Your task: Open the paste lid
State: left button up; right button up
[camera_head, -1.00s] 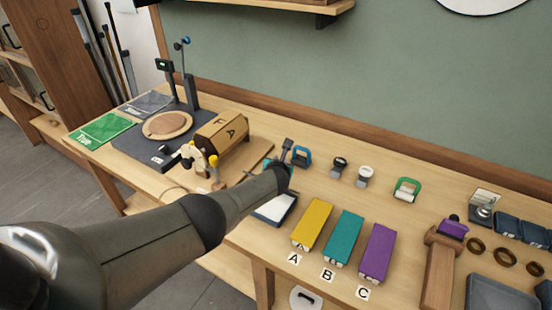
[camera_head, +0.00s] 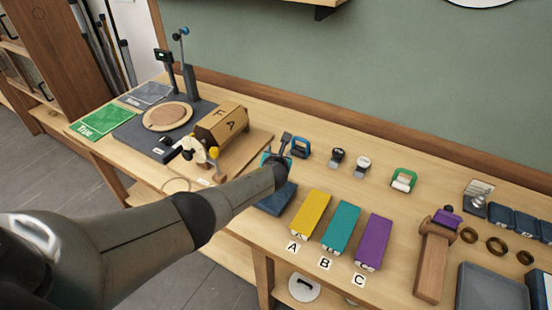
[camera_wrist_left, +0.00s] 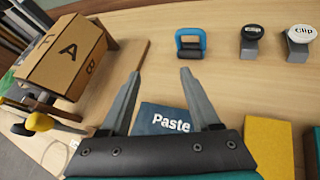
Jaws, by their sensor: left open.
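The dark blue paste box (camera_head: 275,198) lies on the table left of the yellow block, partly hidden behind my left arm. In the left wrist view its flat blue face with the word "Paste" (camera_wrist_left: 168,120) shows between and behind my fingers, its near part hidden by my gripper body. My left gripper (camera_head: 281,149) has its fingers spread wide. In the wrist view the left gripper (camera_wrist_left: 160,78) has nothing between its tips. Whether a finger touches the box I cannot tell. My right gripper is in neither view.
Yellow (camera_head: 303,213), teal (camera_head: 341,228) and purple (camera_head: 373,242) blocks stand right of the box. A blue-handled item (camera_head: 300,147) and two stamp-like items (camera_head: 337,158) lie behind. A wooden lettered box (camera_head: 221,126) stands left. Bare table lies between the blocks and back items.

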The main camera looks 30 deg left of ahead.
pick_arm(q)
jog(key=p+v, duration=0.2)
jog(key=v, duration=1.1)
jog(key=shift+p, duration=0.35)
